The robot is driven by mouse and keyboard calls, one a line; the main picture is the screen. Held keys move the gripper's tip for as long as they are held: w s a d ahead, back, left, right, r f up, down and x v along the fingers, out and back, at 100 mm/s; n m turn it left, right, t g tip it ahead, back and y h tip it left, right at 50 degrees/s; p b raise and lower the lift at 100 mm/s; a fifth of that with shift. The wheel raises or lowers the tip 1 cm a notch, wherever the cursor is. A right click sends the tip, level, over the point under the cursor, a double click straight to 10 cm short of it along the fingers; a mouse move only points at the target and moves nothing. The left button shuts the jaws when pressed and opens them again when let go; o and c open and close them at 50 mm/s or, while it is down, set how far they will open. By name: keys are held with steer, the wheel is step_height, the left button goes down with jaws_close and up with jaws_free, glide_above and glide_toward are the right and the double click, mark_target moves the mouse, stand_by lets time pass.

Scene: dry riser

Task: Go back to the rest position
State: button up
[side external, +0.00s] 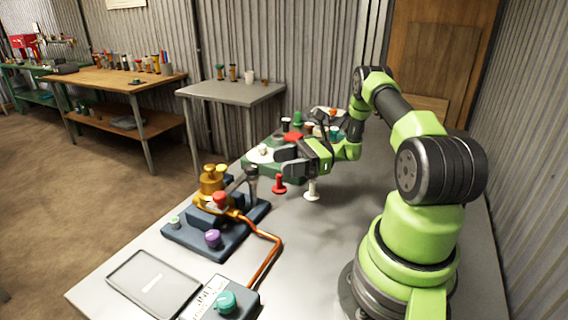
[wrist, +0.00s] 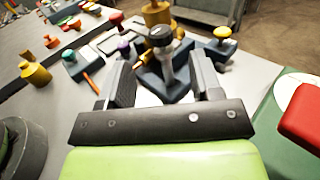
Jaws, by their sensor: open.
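My gripper (side external: 283,161) is above the table, to the right of the brass valve assembly (side external: 211,181) in the side view. In the wrist view my gripper (wrist: 161,78) is open, its two dark fingers apart, with a dark grey knobbed post (wrist: 161,62) seen between them in the background. The side view shows this post (side external: 252,182) beside the valve assembly, apart from the fingers. I see nothing held. The valve assembly stands on a dark blue base (side external: 222,239) with a red knob (side external: 220,198) and a purple knob (side external: 212,238).
A red knob (side external: 279,184) and a white post (side external: 312,190) stand below my gripper. A green tray (side external: 262,172) with several coloured parts lies behind it. An empty grey tray (side external: 152,285) lies in front.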

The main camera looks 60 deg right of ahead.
steer(key=a+r+n+g+h, duration=0.3)
steer(key=a+r+n+g, duration=0.75)
steer(key=a+r, duration=0.25)
steer(key=s+a+r+n+t+h, duration=0.2)
steer(key=s+a+r+n+h, duration=0.1)
steer(key=s+n, duration=0.3)
steer(key=s+a+r+n+t+h, duration=0.3)
steer(key=s+a+r+n+h, duration=0.1)
steer(key=s+r+n+h, duration=0.1)
steer(key=shift+s+a+r+n, duration=0.25)
steer(key=shift+s+n, duration=0.4)
steer(key=shift+s, duration=0.6)
